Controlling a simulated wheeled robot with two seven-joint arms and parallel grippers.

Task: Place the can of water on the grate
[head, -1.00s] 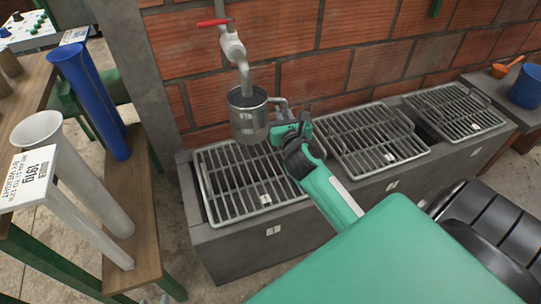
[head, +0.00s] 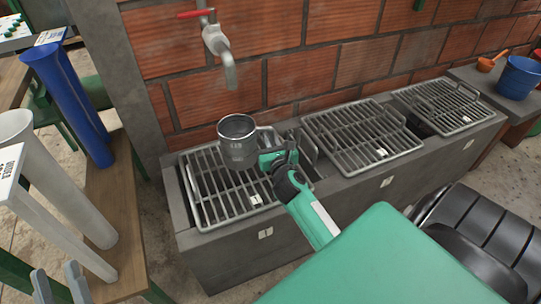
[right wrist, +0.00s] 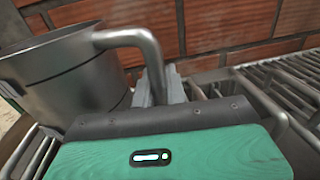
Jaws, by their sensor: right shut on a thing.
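The metal can (head: 238,150) is a grey cylinder with a side handle, upright or nearly so. In the head view it appears over the back of the left grate (head: 215,205); I cannot tell whether its base touches the bars. My right gripper (head: 270,157) is shut on the can's handle, to the right of the can. The can (right wrist: 75,75) and its handle also show large in the right wrist view. My left gripper (head: 58,287) shows at the bottom left of the head view, its two grey fingers apart and empty.
A tap with a red handle (head: 222,55) sticks out from the brick wall behind the can. Two more grates (head: 365,140) lie along the concrete trough to the right. Blue and white tubes (head: 68,95) stand by a wooden bench at left. A blue bucket (head: 520,80) stands far right.

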